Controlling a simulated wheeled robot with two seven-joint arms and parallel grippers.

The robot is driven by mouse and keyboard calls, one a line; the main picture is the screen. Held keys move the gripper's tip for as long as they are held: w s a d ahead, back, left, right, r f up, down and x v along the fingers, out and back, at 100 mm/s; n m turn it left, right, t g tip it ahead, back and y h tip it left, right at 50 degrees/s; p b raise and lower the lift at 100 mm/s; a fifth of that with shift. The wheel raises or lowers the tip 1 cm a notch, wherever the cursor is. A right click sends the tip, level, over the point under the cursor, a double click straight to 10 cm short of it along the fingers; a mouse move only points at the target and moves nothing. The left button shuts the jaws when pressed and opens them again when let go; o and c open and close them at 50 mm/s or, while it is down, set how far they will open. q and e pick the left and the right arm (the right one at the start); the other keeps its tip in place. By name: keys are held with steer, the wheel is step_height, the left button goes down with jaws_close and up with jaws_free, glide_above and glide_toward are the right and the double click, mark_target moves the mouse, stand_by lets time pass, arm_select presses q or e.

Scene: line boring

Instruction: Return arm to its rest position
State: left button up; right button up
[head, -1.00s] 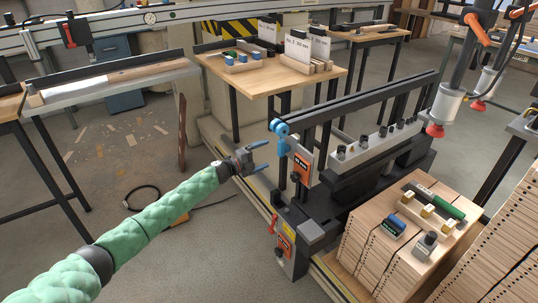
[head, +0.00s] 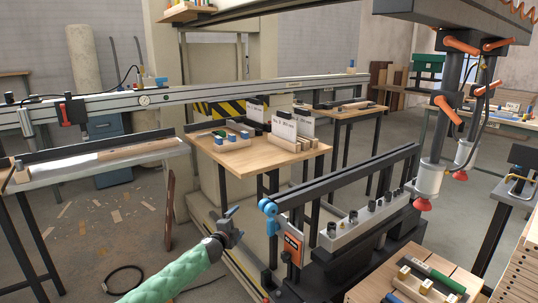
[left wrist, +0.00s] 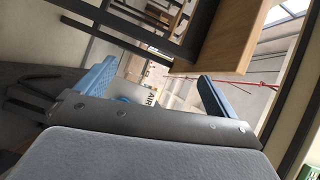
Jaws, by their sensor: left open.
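My left arm, in a green padded sleeve, comes in from the bottom of the head view. Its gripper (head: 233,226) is over the floor, in front of the wooden table and left of the black machine's blue end fitting. The gripper is open and empty. In the left wrist view its two blue fingers (left wrist: 155,92) stand well apart with nothing between them. A wooden table edge (left wrist: 230,45) shows beyond them. My right gripper is not in view.
A black boring machine (head: 352,165) with a blue end fitting (head: 268,207) stands just right of the gripper. The wooden table (head: 240,160) holds small blocks and cards. Open floor with scraps (head: 100,225) lies to the left.

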arm_select(q)
steer(key=s+r+n+y, duration=0.3)
steer(key=r+n+y, duration=0.35)
steer(key=r, duration=0.45)
steer(key=s+d+r+n+g+y, duration=0.15)
steer(key=s+n, duration=0.35)
steer(key=s, duration=0.5)
steer(key=s+f+n+g+h+p, duration=0.1)
steer(key=s+f+g, duration=0.3)
steer(key=s, duration=1.5)
steer(key=s+a+f+n+g+h+p, duration=0.1)
steer(key=s+f+n+g+p, duration=0.1)
steer(key=s+f, duration=0.9)
steer(key=s+a+f+n+g+h+p, duration=0.1)
steer(key=s+f+g, duration=0.5)
steer(key=s, duration=2.1)
step_height(320, 180, down, 3)
steer(key=shift+s+r+n+p, duration=0.2)
steer(key=shift+s+n+p, duration=0.2)
steer(key=shift+n+p, duration=0.6)
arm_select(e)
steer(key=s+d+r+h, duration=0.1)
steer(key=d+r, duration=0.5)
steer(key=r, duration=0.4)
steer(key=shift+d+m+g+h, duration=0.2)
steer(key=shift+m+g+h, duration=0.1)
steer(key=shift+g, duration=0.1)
